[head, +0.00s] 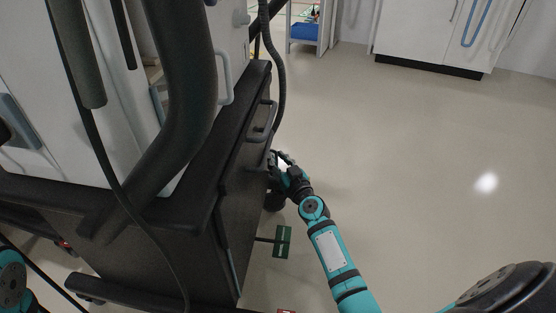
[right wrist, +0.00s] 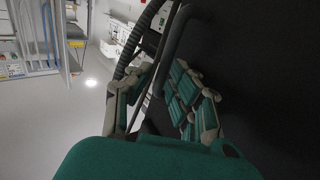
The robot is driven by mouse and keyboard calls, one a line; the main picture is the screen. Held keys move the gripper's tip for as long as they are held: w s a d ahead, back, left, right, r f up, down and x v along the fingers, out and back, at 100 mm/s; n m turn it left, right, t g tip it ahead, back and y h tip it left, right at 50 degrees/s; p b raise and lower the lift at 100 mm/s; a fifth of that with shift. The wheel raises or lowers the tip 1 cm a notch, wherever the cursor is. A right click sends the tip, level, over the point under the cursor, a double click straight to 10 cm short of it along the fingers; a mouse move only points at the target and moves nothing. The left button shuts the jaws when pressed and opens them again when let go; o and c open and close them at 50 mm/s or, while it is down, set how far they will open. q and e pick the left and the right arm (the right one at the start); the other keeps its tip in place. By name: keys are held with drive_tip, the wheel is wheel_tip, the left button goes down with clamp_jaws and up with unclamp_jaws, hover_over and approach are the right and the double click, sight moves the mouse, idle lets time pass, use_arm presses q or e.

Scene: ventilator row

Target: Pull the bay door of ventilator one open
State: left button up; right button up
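The ventilator is a white unit on a black cart (head: 205,240) at the left of the head view. The cart's dark right side bears a grey bar handle (head: 265,122). My right gripper (head: 277,160) is beside this dark side, just below that handle. In the right wrist view the right gripper (right wrist: 160,98) has its two fingers spread, with a grey curved bar (right wrist: 173,40) reaching between them from above. I cannot tell whether the fingers touch the bar. The dark panel (right wrist: 265,75) beside it looks closed. My left gripper is out of view.
A corrugated hose (head: 279,80) hangs close to the handle. A green pedal-like plate (head: 282,242) juts out low beside the cart. A white cabinet (head: 430,35) stands at the back. The floor (head: 410,150) to the right is clear.

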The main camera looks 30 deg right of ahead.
drive_tip(key=shift+c, duration=0.2)
clamp_jaws()
drive_tip(key=shift+s+d, duration=0.1)
